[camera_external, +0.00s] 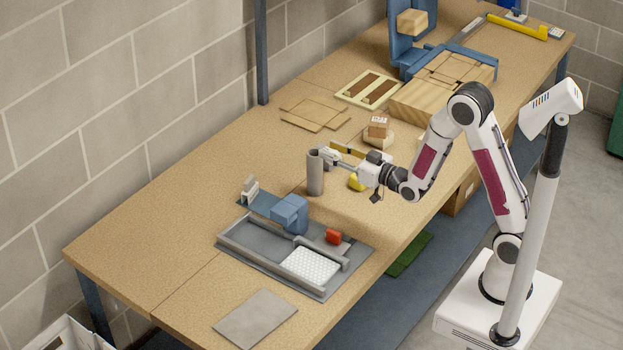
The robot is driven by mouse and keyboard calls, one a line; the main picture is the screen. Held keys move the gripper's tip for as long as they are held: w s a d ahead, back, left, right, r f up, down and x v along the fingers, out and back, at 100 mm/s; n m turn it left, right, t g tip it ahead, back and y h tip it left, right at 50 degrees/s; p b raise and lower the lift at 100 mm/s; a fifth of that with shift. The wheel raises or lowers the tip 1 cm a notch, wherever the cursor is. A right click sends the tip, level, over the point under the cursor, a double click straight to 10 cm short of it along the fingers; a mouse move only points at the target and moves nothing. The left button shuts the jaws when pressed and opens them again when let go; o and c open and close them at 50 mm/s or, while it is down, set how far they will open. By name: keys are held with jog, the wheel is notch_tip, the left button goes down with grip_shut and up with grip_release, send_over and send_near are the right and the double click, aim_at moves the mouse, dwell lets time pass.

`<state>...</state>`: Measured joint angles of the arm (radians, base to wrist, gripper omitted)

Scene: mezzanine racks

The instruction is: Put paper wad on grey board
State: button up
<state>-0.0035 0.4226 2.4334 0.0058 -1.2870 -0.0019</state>
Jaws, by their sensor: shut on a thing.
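The grey board (255,318) is a flat, bare plate lying near the front left edge of the bench. My gripper (338,160) reaches left over the bench, beside the top of an upright grey cylinder (315,178). It is shut on a small pale lump at its fingertips, which looks like the paper wad (328,154). The lump is small in this view and partly covered by the fingers. It appears just right of the cylinder's top; I cannot tell whether they touch. The grey board is well away from my gripper, toward the lower left.
Between my gripper and the board lies a grey tray (262,262) with a blue block (290,213), a red piece (333,236) and a white grid. A yellow item (357,182) sits below my gripper. A small box (378,127) stands behind.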

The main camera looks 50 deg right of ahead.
jog(key=w+a+r, duration=0.1)
jog(key=a, duration=1.3)
jog(key=w+a+r, duration=0.1)
jog(key=a+r, duration=0.1)
jog(key=a, duration=1.1)
jog(key=s+a+f, duration=0.2)
jog(key=s+a, duration=0.5)
jog(key=a, duration=0.4)
jog(key=s+a+f, duration=0.1)
jog(key=s+a, duration=0.6)
jog(key=a, duration=0.4)
jog(key=shift+s+f, duration=0.15)
jog(key=shift+f, duration=1.2)
jog(key=shift+s+f, duration=0.1)
jog(key=shift+f, duration=1.2)
jog(key=shift+f, duration=3.1)
jog(key=shift+f, duration=0.15)
